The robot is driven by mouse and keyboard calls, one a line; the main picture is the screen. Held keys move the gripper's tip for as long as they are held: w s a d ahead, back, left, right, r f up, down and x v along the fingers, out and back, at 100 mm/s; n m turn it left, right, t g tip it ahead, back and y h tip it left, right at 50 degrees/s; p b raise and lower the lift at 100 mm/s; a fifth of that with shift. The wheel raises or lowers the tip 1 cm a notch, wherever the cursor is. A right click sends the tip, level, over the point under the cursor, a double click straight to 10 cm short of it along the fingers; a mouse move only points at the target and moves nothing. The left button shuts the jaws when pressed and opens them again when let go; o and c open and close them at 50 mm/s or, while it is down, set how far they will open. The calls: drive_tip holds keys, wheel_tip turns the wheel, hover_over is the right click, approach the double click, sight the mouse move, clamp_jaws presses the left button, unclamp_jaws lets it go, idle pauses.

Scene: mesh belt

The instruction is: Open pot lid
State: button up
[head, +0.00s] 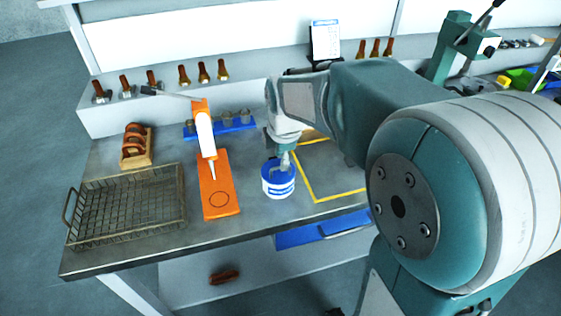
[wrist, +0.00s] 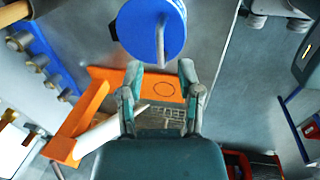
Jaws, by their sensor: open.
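The pot (head: 278,188) is white with a blue band and stands on the metal bench in the head view, right of the orange stand. Its blue lid (wrist: 138,30) fills the top middle of the wrist view, with a thin grey handle (wrist: 160,45) on it. My gripper (head: 284,160) is at the top of the pot in the head view and partly hides the lid. In the wrist view my gripper (wrist: 158,72) is open, its two fingertips apart just below the lid's edge. Whether a finger touches the lid cannot be told.
The orange stand (head: 219,190) with a white dispenser is close left of the pot. A wire basket (head: 130,205) lies farther left. A blue rack (head: 225,128) stands behind. A yellow-outlined area (head: 335,175) right of the pot looks clear, partly hidden by my arm.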

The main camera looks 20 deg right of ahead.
drive_tip(key=shift+w+f, duration=0.15)
drive_tip(key=shift+f, duration=0.55)
drive_tip(key=shift+w+f, duration=0.1)
drive_tip(key=shift+f, duration=0.55)
clamp_jaws()
